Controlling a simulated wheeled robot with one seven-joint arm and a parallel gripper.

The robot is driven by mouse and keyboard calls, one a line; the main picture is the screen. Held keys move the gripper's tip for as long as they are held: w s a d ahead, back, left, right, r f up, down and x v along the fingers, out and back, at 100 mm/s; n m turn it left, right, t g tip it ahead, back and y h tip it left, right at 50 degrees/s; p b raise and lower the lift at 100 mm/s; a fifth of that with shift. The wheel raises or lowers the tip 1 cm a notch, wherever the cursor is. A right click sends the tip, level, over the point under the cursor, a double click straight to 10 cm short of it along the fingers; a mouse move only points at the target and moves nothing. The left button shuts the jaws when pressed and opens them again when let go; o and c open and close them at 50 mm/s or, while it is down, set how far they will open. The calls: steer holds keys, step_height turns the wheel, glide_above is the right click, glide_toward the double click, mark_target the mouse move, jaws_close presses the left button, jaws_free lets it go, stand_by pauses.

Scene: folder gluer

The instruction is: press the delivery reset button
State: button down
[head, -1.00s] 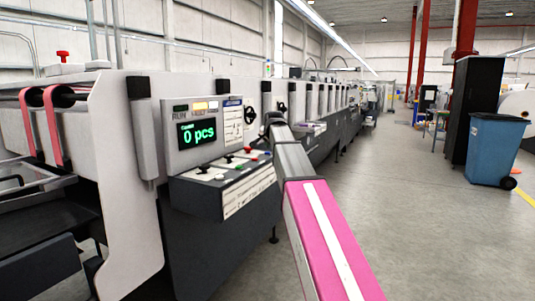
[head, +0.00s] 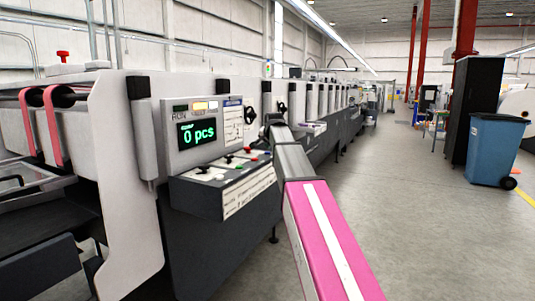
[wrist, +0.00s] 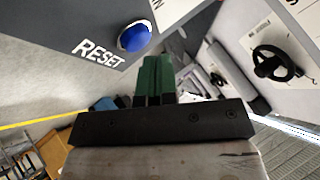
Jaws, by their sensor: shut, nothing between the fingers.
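A domed blue button (wrist: 134,36) stands on a grey panel beside white lettering that reads RESET, at the top of the wrist view. My gripper (wrist: 155,62) shows there as green fingers, shut together and empty. The fingertips appear just below and to the right of the button in the picture; a gap shows between them. In the head view, the control panel (head: 232,188) carries red, green and black controls. My arm reaches to its right side, and the fingers cannot be made out there.
Above the controls, a display (head: 197,134) reads 0 pcs. A black handwheel (wrist: 274,64) sits on the machine side at the right of the wrist view. A blue bin (head: 494,150) and a dark cabinet (head: 475,105) stand across the open floor.

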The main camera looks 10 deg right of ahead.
steer(key=shift+f, duration=0.2)
steer(key=shift+f, duration=0.5)
stand_by(0.8)
steer(key=shift+r, duration=0.95)
steer(key=shift+r, duration=2.5)
